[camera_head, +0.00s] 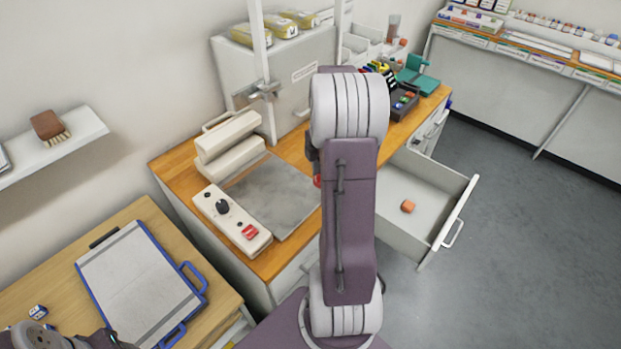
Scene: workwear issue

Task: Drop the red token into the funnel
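I cannot make out a funnel in this view. A small red thing (317,181) shows at the left edge of my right arm, mostly hidden behind it; I cannot tell whether it is the token. My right arm stands upright across the middle of the view, and its gripper is hidden behind it. Part of my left arm shows at the bottom left corner, with a dark end (108,339) cut off by the frame; its fingers cannot be made out.
A press-like machine (232,222) with a red switch stands on the wooden bench. A clipboard-like board (140,285) lies on the lower left table. Floor at right is clear.

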